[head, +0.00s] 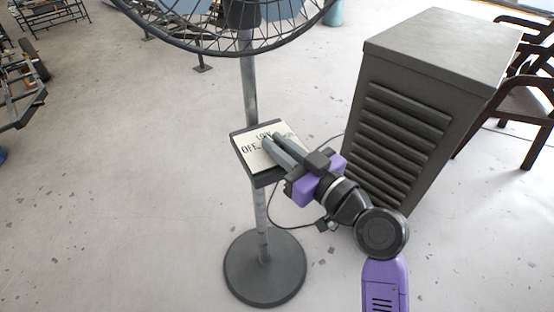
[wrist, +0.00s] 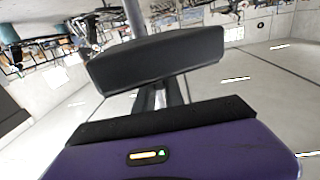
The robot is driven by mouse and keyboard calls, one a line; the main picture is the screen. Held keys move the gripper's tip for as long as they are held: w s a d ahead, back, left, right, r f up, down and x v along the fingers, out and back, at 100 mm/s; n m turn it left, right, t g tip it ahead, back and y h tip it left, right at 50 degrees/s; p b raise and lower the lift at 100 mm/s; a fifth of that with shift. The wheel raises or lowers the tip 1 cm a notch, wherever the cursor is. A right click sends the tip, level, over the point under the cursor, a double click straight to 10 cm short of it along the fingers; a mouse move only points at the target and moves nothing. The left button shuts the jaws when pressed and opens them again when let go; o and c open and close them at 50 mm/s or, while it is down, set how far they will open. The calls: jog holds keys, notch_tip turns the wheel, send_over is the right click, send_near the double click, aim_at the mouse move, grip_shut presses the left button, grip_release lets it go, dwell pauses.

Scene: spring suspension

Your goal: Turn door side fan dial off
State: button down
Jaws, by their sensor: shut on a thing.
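The fan (head: 249,90) stands upright on a round dark base (head: 265,268), with its caged head at the top of the view. Its control box has a pale panel (head: 257,158) marked "OFF" and "LOW". My gripper (head: 272,142) reaches the panel from the lower right. Its fingers are shut on the dial, which they hide, so its setting cannot be read. In the wrist view the dark box (wrist: 155,58) of the fan fills the upper middle, with the pole behind it.
A dark grey louvred cabinet (head: 420,120) stands close to the right of my arm. A cable runs over the floor between fan and cabinet. Dark chairs (head: 520,90) are at the far right. The floor (head: 130,170) left of the fan is clear.

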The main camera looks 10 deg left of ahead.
jog(key=n+g+y+b, duration=0.1)
jog(key=g+b, duration=0.1)
jog(key=n+g+y+b, duration=0.1)
jog(key=n+g+b, duration=0.1)
jog(key=n+g+y+b, duration=0.1)
jog(key=g+b, duration=0.1)
jog(key=shift+w+d+f+n+y+b, duration=0.25)
jog(key=shift+w+d+n+y+b, duration=0.05)
jog(key=shift+w+y, duration=0.1)
jog(key=n+g+b, duration=0.2)
jog(key=g, duration=0.1)
jog(key=n+g+y+b, duration=0.1)
jog(key=n+g+b, duration=0.1)
jog(key=g, duration=0.2)
jog(key=shift+w+r, duration=0.15)
jog(key=shift+a+n+b, duration=0.1)
jog(key=shift+n+b, duration=0.2)
jog(key=c, duration=1.4)
grip_release()
jog(key=shift+c, duration=0.2)
jog(key=shift+r, duration=0.1)
jog(key=d, duration=0.7)
jog(key=shift+w+d+p, duration=0.15)
jog(key=shift+d+p, duration=0.25)
jog(key=shift+p, duration=0.05)
